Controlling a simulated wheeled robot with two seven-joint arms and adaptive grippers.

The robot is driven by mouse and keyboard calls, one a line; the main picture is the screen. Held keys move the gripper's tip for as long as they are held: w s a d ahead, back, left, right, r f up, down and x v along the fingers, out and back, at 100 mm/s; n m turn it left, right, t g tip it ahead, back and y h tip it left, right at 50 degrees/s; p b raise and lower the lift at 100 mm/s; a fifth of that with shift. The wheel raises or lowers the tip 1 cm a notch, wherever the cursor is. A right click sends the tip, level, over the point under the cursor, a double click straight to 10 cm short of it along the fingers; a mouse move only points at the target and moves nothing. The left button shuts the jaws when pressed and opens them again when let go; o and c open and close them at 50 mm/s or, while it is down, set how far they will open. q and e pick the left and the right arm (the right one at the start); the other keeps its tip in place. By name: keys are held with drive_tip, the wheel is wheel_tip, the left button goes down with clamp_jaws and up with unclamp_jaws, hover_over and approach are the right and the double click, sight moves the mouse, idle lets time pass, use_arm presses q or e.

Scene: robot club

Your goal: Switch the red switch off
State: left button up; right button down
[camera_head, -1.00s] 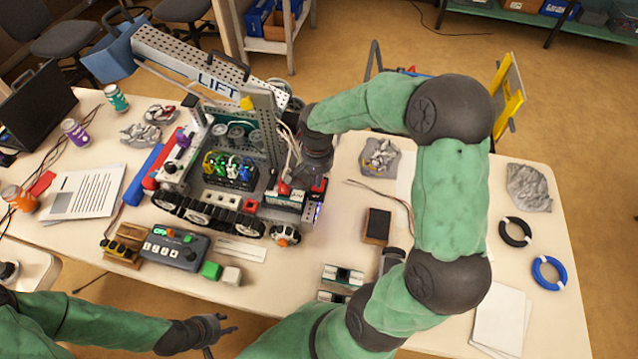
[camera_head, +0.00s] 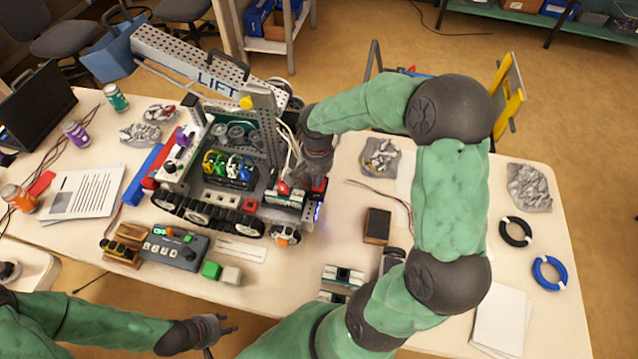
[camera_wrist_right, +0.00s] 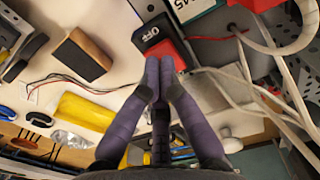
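The red switch (camera_wrist_right: 172,50) shows in the right wrist view. Its black end carries the label "OFF" (camera_wrist_right: 145,36). In the head view the red switch (camera_head: 283,188) sits at the near right corner of the tracked robot (camera_head: 215,170). My right gripper (camera_wrist_right: 160,68) has its two fingers together, with the tips at the red switch's near edge. I cannot tell whether they touch it. In the head view my right gripper (camera_head: 312,175) is above that corner, partly hidden by its own wrist. My left gripper (camera_head: 224,324) is open and empty off the table's front edge.
Loose white wires (camera_wrist_right: 235,85) run close to the right of my right gripper. A grey control box (camera_head: 175,250), green and white blocks and a dark block (camera_head: 377,226) lie on the table (camera_head: 440,325). Blue and black rings lie at the right.

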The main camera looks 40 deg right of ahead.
drive_tip(key=shift+f+b, duration=0.8)
drive_tip(key=shift+f, duration=0.25)
idle(0.6)
drive_tip(key=shift+r, duration=0.15)
drive_tip(key=shift+r+p, duration=2.45)
drive_tip(key=shift+r, duration=0.9)
